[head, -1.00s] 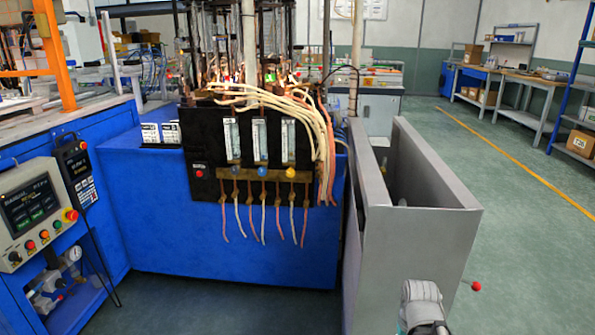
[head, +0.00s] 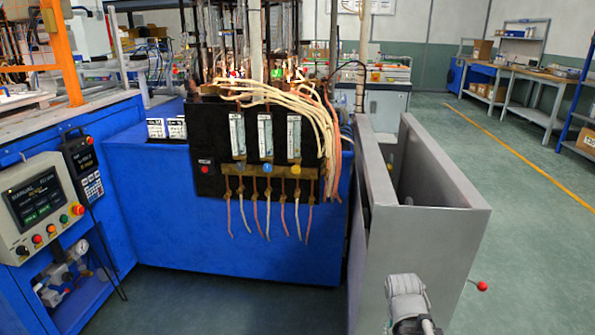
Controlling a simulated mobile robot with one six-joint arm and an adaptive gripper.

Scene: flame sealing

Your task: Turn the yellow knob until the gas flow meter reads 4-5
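The yellow knob (head: 296,169) is the right one of three knobs in a row on the black gas panel (head: 210,150). A blue knob (head: 267,169) is in the middle and a dark knob (head: 241,167) is on the left. Above the yellow knob is the right gas flow meter (head: 294,137), an upright clear tube; its reading is too small to tell. Part of my arm (head: 408,300) shows at the bottom right, well apart from the panel. My gripper's fingertips are not in view.
A grey metal bin (head: 425,235) stands right of the blue machine (head: 240,225). A control box (head: 40,205) with a screen and buttons is on the left. Hoses hang below and beside the panel. Floor in front of the machine is clear.

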